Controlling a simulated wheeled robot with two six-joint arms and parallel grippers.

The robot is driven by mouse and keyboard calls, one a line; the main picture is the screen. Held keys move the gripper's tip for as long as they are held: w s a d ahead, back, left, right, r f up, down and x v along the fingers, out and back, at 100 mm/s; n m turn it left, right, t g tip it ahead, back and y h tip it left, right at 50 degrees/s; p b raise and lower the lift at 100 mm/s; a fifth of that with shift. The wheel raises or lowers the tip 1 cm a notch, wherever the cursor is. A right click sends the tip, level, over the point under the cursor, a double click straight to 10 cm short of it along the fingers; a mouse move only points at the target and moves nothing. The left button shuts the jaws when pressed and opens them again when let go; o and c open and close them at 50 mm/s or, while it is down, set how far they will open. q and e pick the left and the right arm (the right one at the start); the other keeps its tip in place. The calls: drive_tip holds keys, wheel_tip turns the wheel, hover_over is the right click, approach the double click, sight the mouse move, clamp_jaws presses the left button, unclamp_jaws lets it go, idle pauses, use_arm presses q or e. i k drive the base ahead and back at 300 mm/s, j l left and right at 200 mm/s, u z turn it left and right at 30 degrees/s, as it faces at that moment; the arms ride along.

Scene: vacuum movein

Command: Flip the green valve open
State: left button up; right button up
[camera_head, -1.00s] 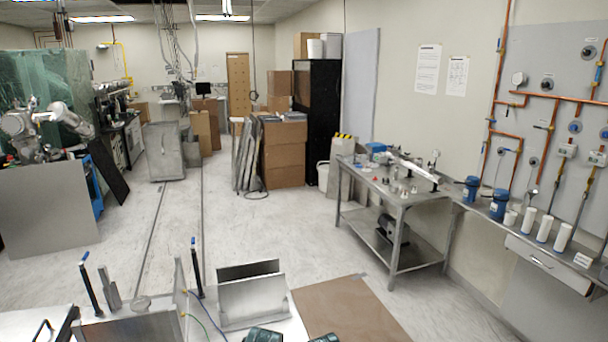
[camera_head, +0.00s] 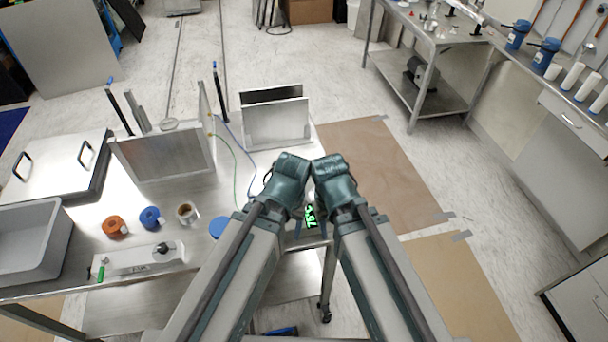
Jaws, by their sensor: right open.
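The green valve (camera_head: 101,272) shows as a small green handle at the left end of a pale fixture (camera_head: 135,262). The fixture lies near the front left edge of the metal table. The valve's exact angle is too small to judge. My right arm (camera_head: 365,265) reaches up from the bottom centre, well to the right of the valve. My right gripper is open, but its fingertips are hard to make out against the folded arm. My left arm (camera_head: 240,265) lies alongside, between the valve and my right arm. Its gripper is hidden. Neither arm touches the valve.
Upright metal plates (camera_head: 165,157) stand farther back. A green display (camera_head: 311,216) shows between my arms.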

sight(104, 260)
drive_tip(key=k, duration=0.4)
drive_tip(key=k+u, duration=0.25)
drive_tip(key=u, duration=1.65)
drive_tip(key=l, duration=0.4)
drive_tip(key=k+l+u, duration=0.1)
drive_tip(key=l, duration=0.3)
drive_tip(key=i+j+z, duration=0.3)
drive_tip(key=i+j, duration=0.35)
drive_tip(key=j, duration=0.15)
